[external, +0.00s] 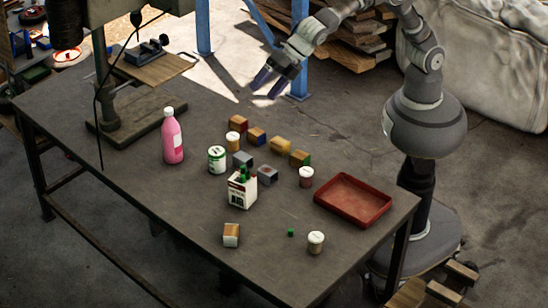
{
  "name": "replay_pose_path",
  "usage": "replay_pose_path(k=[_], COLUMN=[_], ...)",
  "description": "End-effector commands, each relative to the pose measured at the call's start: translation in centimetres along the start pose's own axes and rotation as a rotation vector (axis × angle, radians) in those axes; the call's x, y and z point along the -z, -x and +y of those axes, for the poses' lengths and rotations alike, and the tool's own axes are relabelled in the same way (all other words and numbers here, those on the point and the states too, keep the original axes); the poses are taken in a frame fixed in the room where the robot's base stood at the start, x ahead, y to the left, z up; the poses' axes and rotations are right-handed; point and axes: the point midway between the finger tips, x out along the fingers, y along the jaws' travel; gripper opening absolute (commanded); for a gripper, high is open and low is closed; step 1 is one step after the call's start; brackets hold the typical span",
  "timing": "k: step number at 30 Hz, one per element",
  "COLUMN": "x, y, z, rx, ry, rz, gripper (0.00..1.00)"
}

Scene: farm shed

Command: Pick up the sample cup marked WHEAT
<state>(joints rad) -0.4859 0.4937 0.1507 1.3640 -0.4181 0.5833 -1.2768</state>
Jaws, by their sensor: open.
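Several small cup-like containers with pale lids stand upright on the grey table (180,215). One cup (316,243) is near the front right, one reddish-brown cup (306,178) is left of the red tray, and one tan cup (233,138) is at the back of the group. A larger white and green can (217,160) stands left of the middle. The labels are too small to read, so I cannot tell which cup is marked WHEAT. My gripper (269,86) is open and empty, raised toward the table's far side, apart from all the cups.
A red tray (345,216) lies at the right end. Several small blocks (281,145), a white box (241,193) with green objects, a lone block (231,235) and a tiny green cube (291,232) surround the cups. A pink bottle (172,140) stands left. The front left table is clear.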

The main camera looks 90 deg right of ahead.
Motion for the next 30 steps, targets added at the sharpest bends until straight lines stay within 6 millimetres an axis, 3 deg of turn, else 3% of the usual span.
replay_pose_path(k=[1, 3, 6, 10, 12, 15, 20, 30], x=[5.2, 11.7, 19.5, 26.1, 28.0, 29.2, 29.3, 29.4], y=[-4.6, -9.6, -14.7, -18.3, -19.2, -19.8, -19.9, -23.4], z=[-2.9, -7.1, -13.5, -20.3, -22.6, -24.1, -24.3, -25.9], rx=[0.058, 0.112, 0.157, 0.177, 0.180, 0.179, 0.178, 0.180], ry=[0.210, 0.520, 0.902, 1.248, 1.356, 1.431, 1.444, 1.440], rz=[0.047, 0.112, 0.207, 0.305, 0.339, 0.361, 0.364, 0.363], gripper=[0.78, 0.78, 0.78, 0.78, 0.78, 0.78, 0.78, 0.78])
